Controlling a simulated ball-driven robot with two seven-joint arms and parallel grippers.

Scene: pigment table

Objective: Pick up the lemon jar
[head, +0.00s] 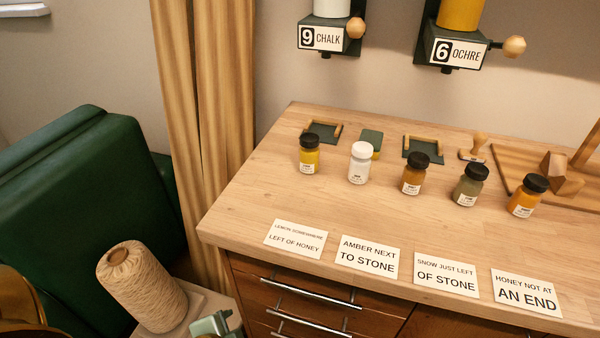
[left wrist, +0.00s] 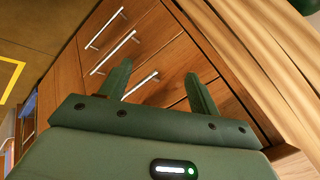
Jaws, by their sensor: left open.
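Five small jars stand upright in a row on the wooden tabletop (head: 262,190) in the head view. The leftmost, a yellow jar with a black lid (head: 309,158), looks like the lemon jar; its label is too small to read. To its right are a white jar (head: 360,164), a brown-orange jar (head: 414,175), a grey-green jar (head: 467,187) and an amber-yellow jar (head: 525,198). My left gripper (left wrist: 157,72) is open and empty, low in front of the drawers (left wrist: 150,50). Part of it shows at the head view's bottom edge, well below the jars. My right gripper is not in view.
Clue cards lie along the front edge, including a "lemon somewhere left of honey" card (head: 295,239) and a "snow just left of stone" card (head: 446,273). Small trays (head: 323,133), a stamp (head: 473,150) and wall dispensers (head: 330,36) are behind. A yarn cone (head: 143,288) stands lower left.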

